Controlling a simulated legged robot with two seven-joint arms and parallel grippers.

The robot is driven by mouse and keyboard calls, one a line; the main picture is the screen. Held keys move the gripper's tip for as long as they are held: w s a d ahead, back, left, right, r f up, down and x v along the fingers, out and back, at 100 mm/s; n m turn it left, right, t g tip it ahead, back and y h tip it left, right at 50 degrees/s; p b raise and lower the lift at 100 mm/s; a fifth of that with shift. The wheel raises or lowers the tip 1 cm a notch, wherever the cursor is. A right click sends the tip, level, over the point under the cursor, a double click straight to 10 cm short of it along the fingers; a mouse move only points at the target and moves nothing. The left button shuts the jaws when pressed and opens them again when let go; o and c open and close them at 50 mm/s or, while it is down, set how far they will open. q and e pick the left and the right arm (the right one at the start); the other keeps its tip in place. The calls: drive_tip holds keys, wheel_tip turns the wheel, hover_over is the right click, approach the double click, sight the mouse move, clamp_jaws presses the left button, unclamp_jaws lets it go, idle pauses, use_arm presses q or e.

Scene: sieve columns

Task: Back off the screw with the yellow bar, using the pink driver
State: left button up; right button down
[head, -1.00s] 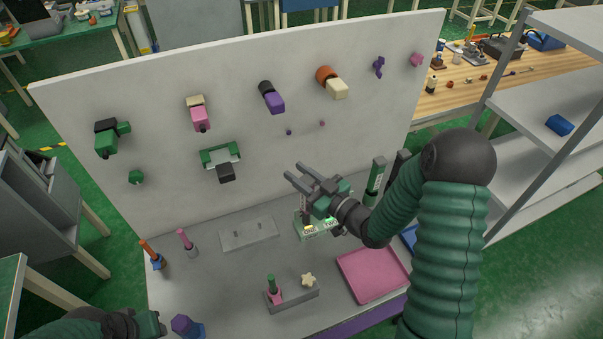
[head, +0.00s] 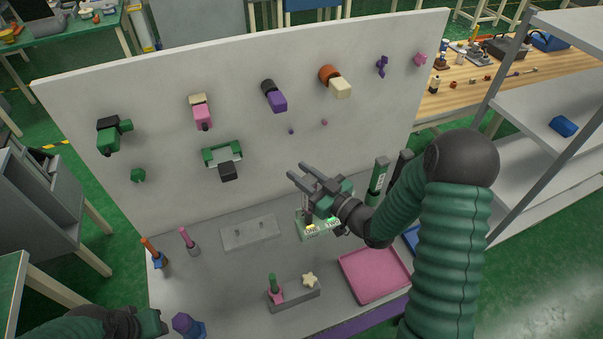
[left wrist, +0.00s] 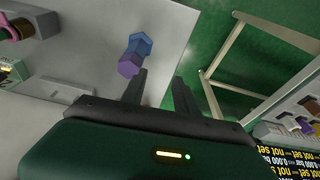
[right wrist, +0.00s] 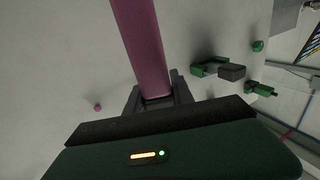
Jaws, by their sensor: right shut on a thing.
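My right gripper (head: 297,171) is in front of the white panel, above the bench. In the right wrist view it is shut on a long pink bar, which I take as the pink driver (right wrist: 143,45); its far end is out of frame. The green block (head: 303,234) stands below this gripper, with a lit yellow bar (head: 311,228) on the left and a green one (head: 333,222) on the right. The gripper and arm hide the block's top, so I cannot make out the screws. My left gripper (left wrist: 160,88) is open and empty at the bench's front left.
A purple-and-blue piece (head: 185,325) stands beside the left gripper. A pink-topped tool (head: 187,239) and an orange-topped one (head: 150,248) stand at left. A grey plate (head: 248,234), a grey holder (head: 298,295) and a pink tray (head: 374,273) lie around the block.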

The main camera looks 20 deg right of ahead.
drive_tip(key=shift+f+b, duration=0.65)
drive_tip(key=shift+f, duration=0.15)
drive_tip(key=shift+s+f, duration=0.1)
idle(0.5)
drive_tip(key=shift+r+p, duration=0.3)
drive_tip(key=shift+r, duration=0.2)
idle(1.7)
wheel_tip(320, 180, up, 5)
drive_tip(key=p, duration=0.3)
drive_tip(key=shift+p, duration=0.4)
